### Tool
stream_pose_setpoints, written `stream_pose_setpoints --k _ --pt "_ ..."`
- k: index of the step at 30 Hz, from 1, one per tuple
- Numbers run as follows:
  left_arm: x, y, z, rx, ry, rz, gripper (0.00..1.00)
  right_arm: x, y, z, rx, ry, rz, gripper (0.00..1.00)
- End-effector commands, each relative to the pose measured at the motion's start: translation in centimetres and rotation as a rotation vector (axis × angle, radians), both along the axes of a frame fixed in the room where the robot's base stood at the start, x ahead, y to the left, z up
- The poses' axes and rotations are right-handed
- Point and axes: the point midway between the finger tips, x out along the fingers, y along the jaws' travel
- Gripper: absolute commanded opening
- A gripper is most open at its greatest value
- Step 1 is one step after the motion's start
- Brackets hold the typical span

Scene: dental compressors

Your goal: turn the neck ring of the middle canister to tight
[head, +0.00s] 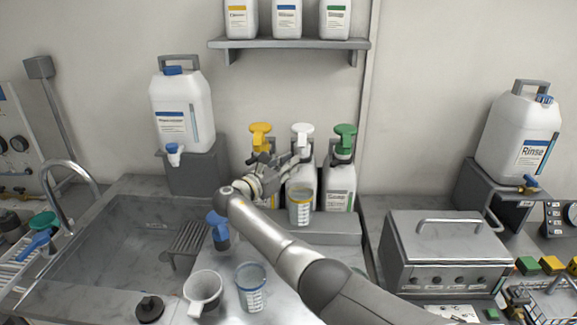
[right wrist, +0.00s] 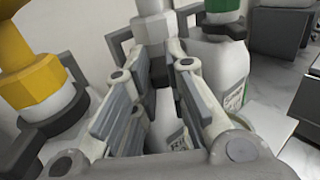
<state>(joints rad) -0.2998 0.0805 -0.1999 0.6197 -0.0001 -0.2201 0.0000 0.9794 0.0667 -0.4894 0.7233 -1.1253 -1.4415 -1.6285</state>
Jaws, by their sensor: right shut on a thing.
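The middle canister (head: 307,182) is white with a white pump head (head: 303,130). It stands between a yellow-topped canister (head: 260,136) and a green-topped canister (head: 341,185). My right gripper (head: 297,158) reaches in from the front left at the height of the middle canister's neck. In the right wrist view its fingers (right wrist: 160,78) lie on both sides of the grey neck ring (right wrist: 158,70), shut on it, below the white pump stem (right wrist: 155,28). The ring is partly hidden by the fingers, and its tightness cannot be read. My left gripper is not in view.
A clear measuring cup (head: 300,208) stands close in front of the middle canister. The neighbouring canisters are close on both sides. A white jug (head: 204,288) and another cup (head: 251,290) stand on the counter, with a sink (head: 95,245) at left and a metal box (head: 445,250) at right.

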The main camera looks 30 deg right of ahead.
Motion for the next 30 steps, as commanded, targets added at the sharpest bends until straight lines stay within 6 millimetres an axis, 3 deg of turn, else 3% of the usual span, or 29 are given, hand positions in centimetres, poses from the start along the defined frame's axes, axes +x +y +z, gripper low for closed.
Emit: stream_pose_setpoints --k 2,3,4,16,30 --pt "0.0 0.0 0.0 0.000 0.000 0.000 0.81 0.1 0.0 0.3 -0.002 -0.004 0.002 0.00" --pt "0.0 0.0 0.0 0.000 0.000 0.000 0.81 0.1 0.0 0.3 -0.002 -0.004 0.002 0.18" --pt "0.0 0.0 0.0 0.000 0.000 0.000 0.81 0.1 0.0 0.3 -0.002 -0.004 0.003 0.22" --pt "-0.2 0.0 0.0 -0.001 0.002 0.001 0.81 -0.1 0.5 0.1 -0.001 -0.001 0.003 0.23" --pt "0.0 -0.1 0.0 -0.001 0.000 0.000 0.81 -3.5 8.7 0.0 0.002 -0.001 0.004 0.23"
